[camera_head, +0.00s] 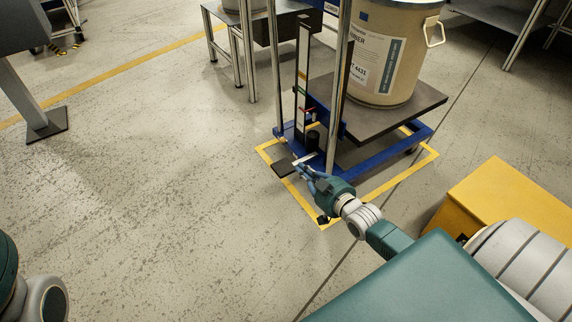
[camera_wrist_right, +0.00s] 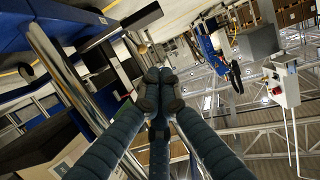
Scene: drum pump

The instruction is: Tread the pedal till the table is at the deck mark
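The blue drum lift (camera_head: 372,160) stands inside a yellow floor outline. Its dark table (camera_head: 425,98) is raised above the blue base and carries a large tan drum (camera_head: 388,50). The black pedal pad (camera_head: 284,169) sticks out low at the lift's near left side. A mast strip (camera_head: 302,75) has coloured marks, with a red pointer (camera_head: 307,110) low on it; which mark is the deck mark is too small to read. My right gripper (camera_head: 302,171) is beside the pedal, its fingers together in the right wrist view (camera_wrist_right: 158,82); contact cannot be told. My left gripper is out of view.
A yellow box (camera_head: 500,205) stands right of my right arm. A steel bench (camera_head: 230,45) stands behind the lift, and a grey post with a base plate (camera_head: 45,125) is at the left. The floor at left and centre is clear.

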